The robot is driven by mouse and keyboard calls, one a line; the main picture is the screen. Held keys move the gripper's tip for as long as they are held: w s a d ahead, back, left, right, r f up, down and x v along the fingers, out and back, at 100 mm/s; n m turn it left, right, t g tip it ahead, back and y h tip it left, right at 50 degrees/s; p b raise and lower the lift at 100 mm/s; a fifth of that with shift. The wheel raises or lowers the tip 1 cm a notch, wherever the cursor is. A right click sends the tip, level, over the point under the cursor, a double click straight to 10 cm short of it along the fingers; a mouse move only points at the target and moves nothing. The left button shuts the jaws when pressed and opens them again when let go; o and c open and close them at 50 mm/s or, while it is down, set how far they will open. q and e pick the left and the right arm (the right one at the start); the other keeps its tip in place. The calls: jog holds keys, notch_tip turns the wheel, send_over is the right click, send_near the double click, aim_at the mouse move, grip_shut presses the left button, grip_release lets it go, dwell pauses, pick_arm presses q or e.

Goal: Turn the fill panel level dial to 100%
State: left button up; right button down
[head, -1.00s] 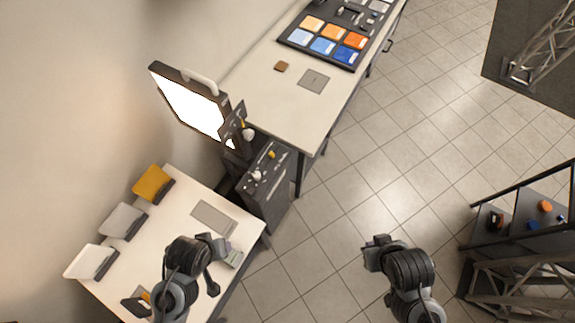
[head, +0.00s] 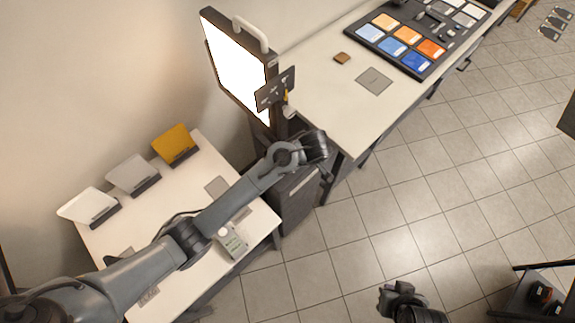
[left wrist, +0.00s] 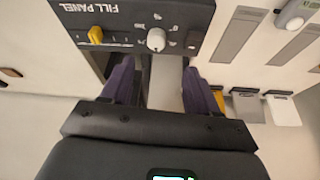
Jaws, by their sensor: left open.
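The black fill panel (left wrist: 190,14), lettered "FILL PANEL", appears upside down in the left wrist view. It carries a pale round dial (left wrist: 156,40) ringed by small white marks, and a yellow knob (left wrist: 95,35) on a scale to its left. The dial's exact setting is too small to read. My left gripper (left wrist: 158,88) is open, its two dark fingers apart and pointing toward the dial, with nothing between them.
A lit white panel (head: 236,62) with a small control plate (head: 275,90) stands behind the cabinet. A long table (head: 335,115) with coloured tiles is at upper right. A small table (head: 150,215) holds cards and a handheld device (head: 232,240).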

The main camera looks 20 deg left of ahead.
pick_arm(q)
jog(key=x, duration=1)
jog(key=shift+w+a+f, duration=0.15)
jog(key=shift+w+f, duration=0.05)
jog(key=shift+w, duration=0.25)
jog(key=c, duration=1)
